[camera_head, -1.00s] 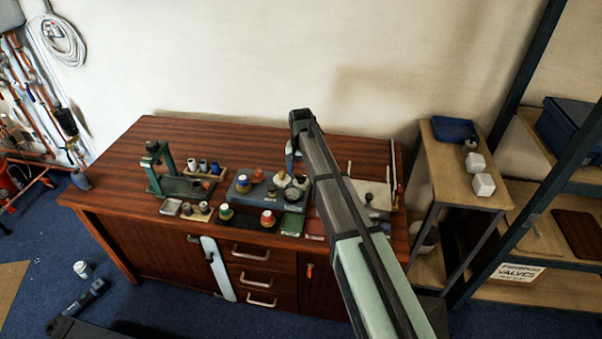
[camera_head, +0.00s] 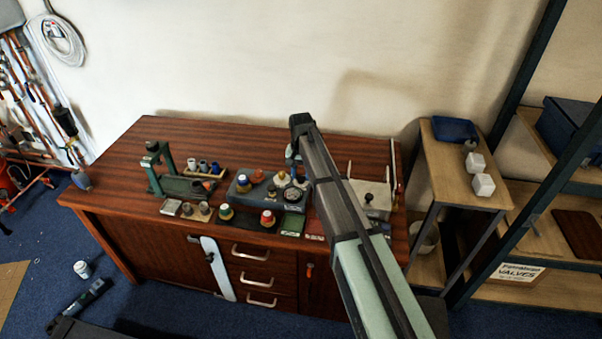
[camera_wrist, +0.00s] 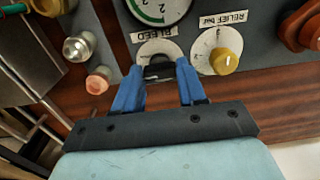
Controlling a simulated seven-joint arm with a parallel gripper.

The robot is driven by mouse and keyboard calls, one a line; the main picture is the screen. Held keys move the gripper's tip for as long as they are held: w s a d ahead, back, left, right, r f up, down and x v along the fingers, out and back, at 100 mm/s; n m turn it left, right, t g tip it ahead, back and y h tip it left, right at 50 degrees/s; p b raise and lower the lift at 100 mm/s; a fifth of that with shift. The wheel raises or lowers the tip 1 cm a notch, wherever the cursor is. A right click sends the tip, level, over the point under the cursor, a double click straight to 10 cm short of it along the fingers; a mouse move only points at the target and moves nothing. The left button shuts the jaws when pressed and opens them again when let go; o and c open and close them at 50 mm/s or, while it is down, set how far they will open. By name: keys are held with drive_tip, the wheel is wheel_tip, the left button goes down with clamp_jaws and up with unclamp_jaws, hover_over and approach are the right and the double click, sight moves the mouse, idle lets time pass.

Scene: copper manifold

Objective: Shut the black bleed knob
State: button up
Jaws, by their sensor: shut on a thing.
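The black bleed knob (camera_wrist: 158,71) sits in the middle of a round pale dial under the "BLEED" label (camera_wrist: 153,34) in the wrist view. My gripper (camera_wrist: 160,78) has its two blue fingers on either side of the knob and is shut on it; the fingers partly hide the dial. In the head view my gripper (camera_head: 291,158) is mostly hidden behind my arm, at the right end of the manifold (camera_head: 238,190) on the bench. The knob cannot be made out there.
A yellow relief knob (camera_wrist: 224,62) on its own dial is close to the right of my fingers. A pressure gauge (camera_wrist: 158,8) is just above. A silver knob (camera_wrist: 76,47) and a copper-coloured stub (camera_wrist: 98,82) are to the left. The back of the wooden bench (camera_head: 240,138) is clear.

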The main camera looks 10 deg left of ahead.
drive_tip(key=shift+c, duration=1.1)
drive_tip(key=n, duration=0.4)
drive_tip(key=shift+n, duration=0.4)
drive_tip(key=n, duration=0.9)
drive_tip(key=shift+n, duration=2.1)
